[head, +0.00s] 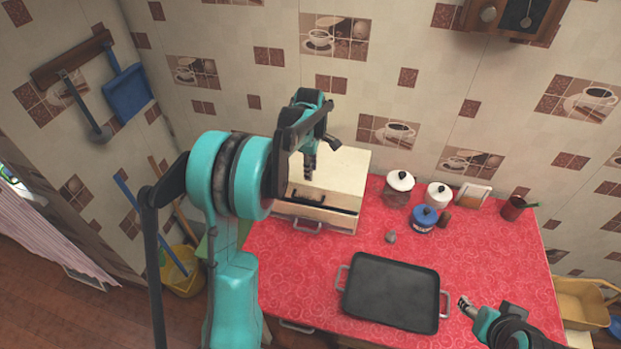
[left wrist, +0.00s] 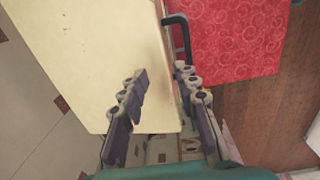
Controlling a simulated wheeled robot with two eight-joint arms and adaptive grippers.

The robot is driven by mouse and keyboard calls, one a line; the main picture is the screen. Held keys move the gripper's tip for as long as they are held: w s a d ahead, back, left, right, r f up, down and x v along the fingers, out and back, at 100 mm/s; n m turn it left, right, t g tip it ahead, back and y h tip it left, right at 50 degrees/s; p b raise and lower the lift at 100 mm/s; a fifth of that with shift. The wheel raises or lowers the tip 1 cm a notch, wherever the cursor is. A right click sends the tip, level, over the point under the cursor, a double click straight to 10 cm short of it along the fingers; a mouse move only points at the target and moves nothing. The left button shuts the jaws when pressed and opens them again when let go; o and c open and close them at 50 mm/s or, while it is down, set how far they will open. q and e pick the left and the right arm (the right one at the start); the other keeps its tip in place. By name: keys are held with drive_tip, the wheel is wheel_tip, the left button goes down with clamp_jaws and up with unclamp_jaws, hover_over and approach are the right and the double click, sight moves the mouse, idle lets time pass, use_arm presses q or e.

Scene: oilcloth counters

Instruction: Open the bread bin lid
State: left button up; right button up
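The cream bread bin (head: 346,166) stands at the back left of the red counter, against the tiled wall. A long dark bar or gap (head: 325,200) runs along its front; I cannot tell which, or whether the lid is slightly raised. A grey handle (head: 306,229) sits low on the front. In the left wrist view, the bin's cream surface (left wrist: 95,50) fills the left, with a black handle (left wrist: 178,38) at its edge. My left gripper (head: 310,172) points down over the bin; its fingers (left wrist: 162,92) are apart and empty. My right gripper (head: 466,304) is over the front right counter.
A black tray (head: 390,291) lies on the red counter (head: 290,265). White canisters (head: 399,188), a blue pot (head: 423,219) and a dark red cup (head: 512,208) stand along the back. A yellow bucket (head: 183,272) is on the floor at left.

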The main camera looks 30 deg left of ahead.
use_arm(q)
drive_tip(key=shift+s+d+f, duration=0.1)
drive_tip(key=shift+s+f, duration=0.3)
drive_tip(key=shift+f, duration=0.15)
